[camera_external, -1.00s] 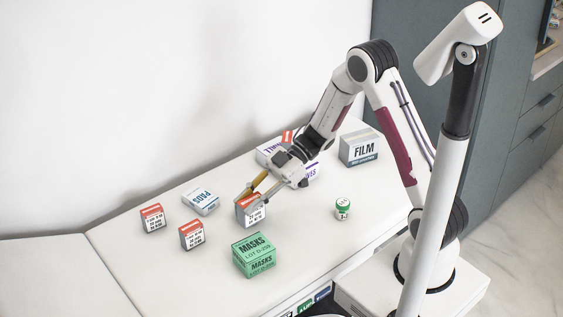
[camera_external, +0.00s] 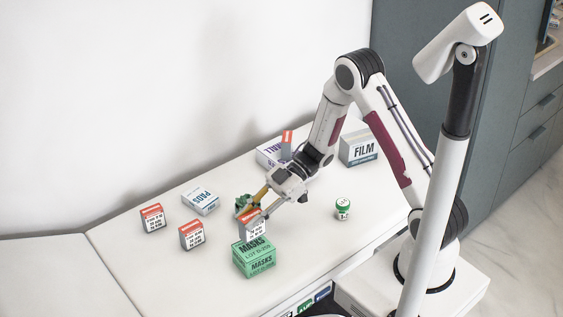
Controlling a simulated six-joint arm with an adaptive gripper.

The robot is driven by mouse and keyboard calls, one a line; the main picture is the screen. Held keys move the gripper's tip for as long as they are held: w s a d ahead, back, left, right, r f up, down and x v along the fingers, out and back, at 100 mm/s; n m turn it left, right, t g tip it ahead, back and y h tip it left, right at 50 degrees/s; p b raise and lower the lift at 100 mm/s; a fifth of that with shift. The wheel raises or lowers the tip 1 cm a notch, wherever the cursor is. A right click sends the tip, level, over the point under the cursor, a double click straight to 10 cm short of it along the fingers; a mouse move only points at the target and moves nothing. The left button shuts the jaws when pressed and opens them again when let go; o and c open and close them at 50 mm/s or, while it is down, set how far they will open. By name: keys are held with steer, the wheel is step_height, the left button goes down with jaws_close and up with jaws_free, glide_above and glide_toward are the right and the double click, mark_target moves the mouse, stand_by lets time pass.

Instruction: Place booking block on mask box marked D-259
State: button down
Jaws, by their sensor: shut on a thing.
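The green mask box (camera_external: 260,266) marked LOT D-259 stands on the white couch top at front centre. My gripper (camera_external: 251,208) is shut on a small white booking block (camera_external: 257,229) with a red-orange top. The block is upright, just behind the mask box's top in the picture, its lower edge close to the box's back edge. I cannot tell whether they touch. Similar red-topped blocks stand at the left (camera_external: 153,218), nearer the mask box (camera_external: 192,236), and at the back by a white box (camera_external: 288,142).
A white pads box (camera_external: 201,201) lies at left. A green item (camera_external: 243,201), partly hidden, is behind my gripper. A white towel box (camera_external: 268,153) and a film box (camera_external: 359,149) stand at the back. A small green-and-white jar (camera_external: 343,208) stands at right.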

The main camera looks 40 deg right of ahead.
mark_target(243, 233)
steer(key=shift+f, duration=2.05)
steer(key=shift+f, duration=0.15)
steer(key=c, duration=1.7)
jaws_free()
steer(key=shift+d+r, duration=0.35)
steer(key=shift+d, duration=0.1)
steer(key=shift+v, duration=5.5)
